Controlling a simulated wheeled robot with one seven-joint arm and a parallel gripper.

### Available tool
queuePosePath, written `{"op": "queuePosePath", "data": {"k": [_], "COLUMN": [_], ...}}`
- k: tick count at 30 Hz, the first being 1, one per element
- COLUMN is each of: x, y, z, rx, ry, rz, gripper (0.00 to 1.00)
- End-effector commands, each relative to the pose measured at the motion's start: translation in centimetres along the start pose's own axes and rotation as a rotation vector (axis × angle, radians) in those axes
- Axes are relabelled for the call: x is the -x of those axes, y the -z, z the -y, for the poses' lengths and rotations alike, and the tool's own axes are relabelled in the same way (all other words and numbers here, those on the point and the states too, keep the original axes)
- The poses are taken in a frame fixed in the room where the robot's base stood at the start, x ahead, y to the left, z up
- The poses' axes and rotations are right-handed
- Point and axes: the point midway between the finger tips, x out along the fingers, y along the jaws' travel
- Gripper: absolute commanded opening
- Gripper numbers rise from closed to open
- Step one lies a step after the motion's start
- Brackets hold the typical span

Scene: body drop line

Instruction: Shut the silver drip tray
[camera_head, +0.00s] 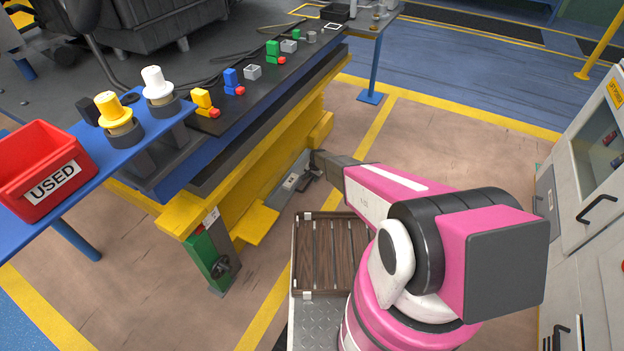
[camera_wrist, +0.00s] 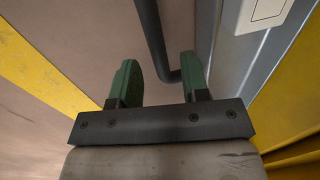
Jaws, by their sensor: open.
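The silver drip tray (camera_head: 279,196) sits low at the side of the yellow bench base and appears to stick out from it. In the wrist view its grey metal edge (camera_wrist: 231,62) runs down the right side, with a white block at the top right. A dark bent bar (camera_wrist: 151,38), apparently its handle, comes down from the top and turns right toward the metal. My gripper (camera_wrist: 160,82) is open, with green fingers either side of the bar's line; contact cannot be told. In the head view my gripper (camera_head: 317,166) is beside the tray's far end, fingers mostly hidden.
A slatted wooden deck (camera_head: 318,257) lies below my arm. White cabinets (camera_head: 582,205) stand at right. Floor beyond my gripper is clear.

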Motion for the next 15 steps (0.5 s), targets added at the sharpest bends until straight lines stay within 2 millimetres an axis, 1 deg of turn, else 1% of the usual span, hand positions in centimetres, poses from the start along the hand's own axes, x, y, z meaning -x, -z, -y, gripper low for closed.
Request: {"op": "queuePosePath", "data": {"k": [1,5,12,15], "x": [0.8,2.9,7.4,8.9], "y": [-0.1,-0.1,-0.2,-0.1], "z": [-0.1,-0.1,-0.1,-0.1], "rx": [0.000,0.000,0.000,0.000], "ry": [0.000,0.001,0.000,0.001], "rz": [0.000,-0.001,-0.001,-0.002], "gripper": [0.42,0.42,0.42,0.42]}}
